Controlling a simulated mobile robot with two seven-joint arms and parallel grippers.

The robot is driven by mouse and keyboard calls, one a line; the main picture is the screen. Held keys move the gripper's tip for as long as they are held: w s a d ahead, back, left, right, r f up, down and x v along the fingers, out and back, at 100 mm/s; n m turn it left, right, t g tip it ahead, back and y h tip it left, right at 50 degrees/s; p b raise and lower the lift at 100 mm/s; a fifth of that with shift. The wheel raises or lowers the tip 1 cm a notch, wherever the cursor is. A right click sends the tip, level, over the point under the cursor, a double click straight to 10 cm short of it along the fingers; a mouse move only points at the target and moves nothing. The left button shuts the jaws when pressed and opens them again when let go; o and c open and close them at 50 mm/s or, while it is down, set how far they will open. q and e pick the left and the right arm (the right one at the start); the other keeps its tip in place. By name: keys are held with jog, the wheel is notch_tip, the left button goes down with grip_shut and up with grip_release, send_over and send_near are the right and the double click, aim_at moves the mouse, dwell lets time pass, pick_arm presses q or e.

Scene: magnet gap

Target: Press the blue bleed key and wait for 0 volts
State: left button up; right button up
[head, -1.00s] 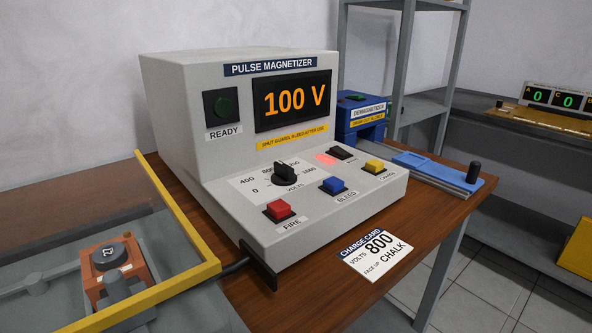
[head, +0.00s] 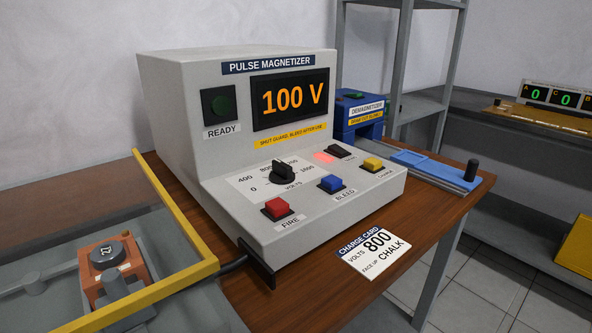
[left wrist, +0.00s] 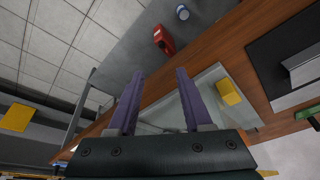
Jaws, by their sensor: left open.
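The pulse magnetizer (head: 190,120) stands on the wooden bench, and its display (head: 290,99) reads 100 V in orange. The blue bleed key (head: 331,184) sits on its sloping front panel between the red fire key (head: 277,208) and the yellow charge key (head: 372,164). Nothing touches the bleed key. My right gripper is in neither view.
A charge card (head: 374,247) reading 800 volts lies at the bench's front edge. A yellow-framed guard (head: 178,205) is at left, with an orange fixture (head: 118,270) behind it. A blue demagnetizer (head: 357,117) and a blue slide (head: 435,168) are at right.

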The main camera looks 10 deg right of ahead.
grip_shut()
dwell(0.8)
